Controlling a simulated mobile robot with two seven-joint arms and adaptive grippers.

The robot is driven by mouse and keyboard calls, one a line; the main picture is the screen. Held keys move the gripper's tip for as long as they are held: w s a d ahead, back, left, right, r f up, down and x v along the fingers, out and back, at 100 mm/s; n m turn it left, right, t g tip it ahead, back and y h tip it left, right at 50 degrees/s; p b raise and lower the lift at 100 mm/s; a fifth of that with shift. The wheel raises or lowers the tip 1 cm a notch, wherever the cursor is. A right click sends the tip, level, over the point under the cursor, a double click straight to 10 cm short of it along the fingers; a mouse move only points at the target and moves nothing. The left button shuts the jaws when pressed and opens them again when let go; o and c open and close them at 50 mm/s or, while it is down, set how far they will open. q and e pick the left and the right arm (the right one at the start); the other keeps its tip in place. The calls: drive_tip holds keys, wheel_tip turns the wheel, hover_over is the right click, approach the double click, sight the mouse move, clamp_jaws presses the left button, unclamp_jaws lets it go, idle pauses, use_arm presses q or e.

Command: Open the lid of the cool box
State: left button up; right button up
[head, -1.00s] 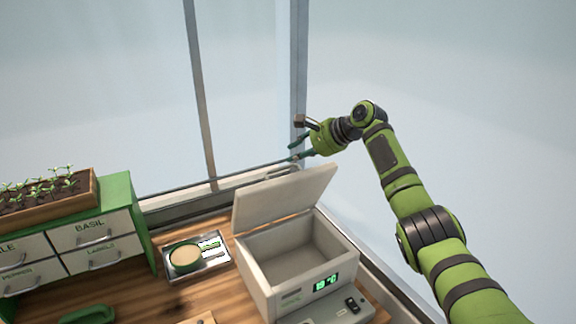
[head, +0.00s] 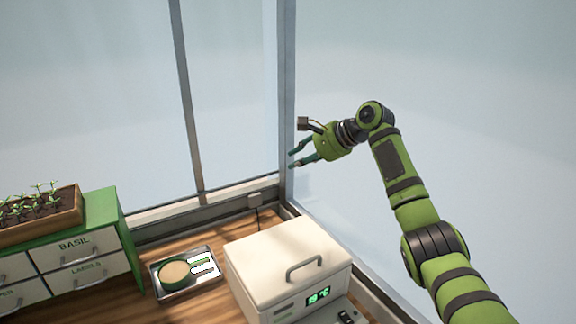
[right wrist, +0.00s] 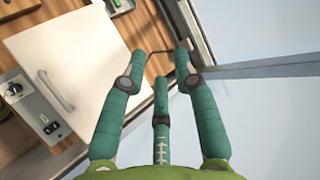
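The cool box (head: 252,288) is a white box with a lit green display on its front, standing at the right end of the bench. Its white lid (head: 275,255) lies flat and shut on top, with the grey bar handle (head: 305,268) near the front edge. The lid also fills the left of the right wrist view (right wrist: 75,60). My right gripper (head: 293,159) is up beyond the back of the box, clear of lid and handle. Its green fingers are spread in the right wrist view (right wrist: 159,68), with nothing between them. My left gripper is not in view.
A metal tray (head: 168,291) with a round green-rimmed dish stands left of the box. Green-framed drawers (head: 85,250) with a seedling planter (head: 40,222) on top are at the far left. Window posts (head: 287,100) rise close to my right gripper.

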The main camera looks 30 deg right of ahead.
drive_tip(key=v, duration=0.6)
drive_tip(key=shift+r, duration=0.15)
drive_tip(key=shift+s+d, duration=0.1)
drive_tip(key=shift+s, duration=0.05)
